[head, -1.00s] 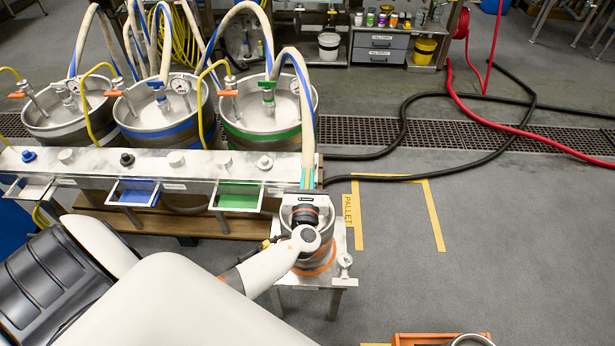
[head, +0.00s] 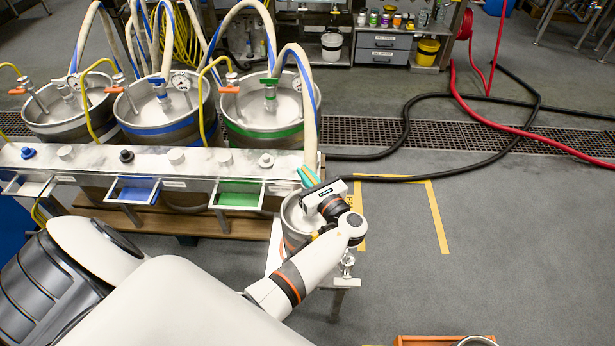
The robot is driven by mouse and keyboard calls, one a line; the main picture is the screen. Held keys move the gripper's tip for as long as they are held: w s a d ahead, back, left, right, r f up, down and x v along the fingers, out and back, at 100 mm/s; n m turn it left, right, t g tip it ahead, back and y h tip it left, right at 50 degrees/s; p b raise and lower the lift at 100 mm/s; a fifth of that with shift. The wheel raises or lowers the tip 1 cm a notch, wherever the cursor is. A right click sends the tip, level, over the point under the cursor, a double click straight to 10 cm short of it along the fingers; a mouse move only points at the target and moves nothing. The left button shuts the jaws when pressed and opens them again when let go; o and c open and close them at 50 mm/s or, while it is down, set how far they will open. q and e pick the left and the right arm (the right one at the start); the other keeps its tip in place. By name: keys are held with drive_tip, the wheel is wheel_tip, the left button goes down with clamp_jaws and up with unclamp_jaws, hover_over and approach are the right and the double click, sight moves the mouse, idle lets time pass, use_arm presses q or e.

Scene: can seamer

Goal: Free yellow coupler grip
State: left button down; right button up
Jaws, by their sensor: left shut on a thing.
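My left gripper (head: 311,181) is at the keg stand on the right end of the bench. It points up and left, and its teal-edged end is at the lower end of a cream hose (head: 308,120) with a blue stripe. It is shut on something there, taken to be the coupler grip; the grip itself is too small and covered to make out. Below it, a steel keg (head: 292,217) stands partly hidden behind my arm. Whether the coupler still sits on this keg cannot be told. My right gripper is not in view.
Several open-topped steel kegs (head: 262,134) with gauges and hoses stand behind the long bench (head: 140,160). A blue tray (head: 133,192) and a green tray (head: 238,199) hang at its front. Black hose (head: 405,125) lies across the floor. The floor to the right (head: 500,250) is largely clear.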

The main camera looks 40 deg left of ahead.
sight(306, 172)
use_arm(q)
drive_tip(key=shift+s+n+g+y+b, duration=0.1)
drive_tip(key=shift+n+g+y+b, duration=0.35)
drive_tip(key=shift+n+g, duration=0.8)
drive_tip(key=shift+g, duration=0.45)
drive_tip(key=c, duration=1.5)
unclamp_jaws()
drive_tip(key=shift+a, duration=0.1)
drive_tip(key=shift+r, duration=0.1)
wheel_tip(306, 172, up, 10)
drive_tip(key=shift+f+p, duration=0.1)
drive_tip(key=shift+p, duration=0.45)
drive_tip(key=shift+o, duration=0.3)
